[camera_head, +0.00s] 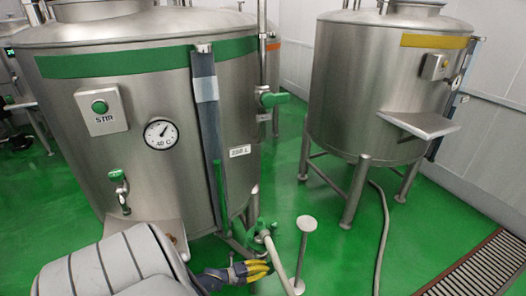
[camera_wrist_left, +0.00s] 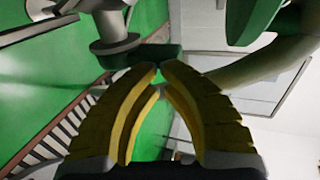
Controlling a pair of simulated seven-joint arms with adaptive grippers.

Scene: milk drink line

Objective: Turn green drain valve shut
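The green drain valve (camera_head: 263,232) sits low at the front of the large left tank (camera_head: 190,120), with a pale hose running down from it. My left gripper (camera_head: 268,268) is just below the valve, its yellow fingers drawn together. In the left wrist view, the fingertips (camera_wrist_left: 160,68) nearly meet, with only a narrow gap. A dark green bar (camera_wrist_left: 148,55), seemingly the valve's handle, lies just beyond the tips; I cannot tell whether they touch it. Nothing shows clamped between the fingers. My right gripper is not in view.
A small round-topped metal stand (camera_head: 306,224) rises right of the valve. The right tank (camera_head: 370,90) stands on legs, with a hose (camera_head: 383,235) on the floor. A floor grate (camera_head: 485,268) is at lower right. Another green handle (camera_head: 274,98) is higher up on the left tank's pipe.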

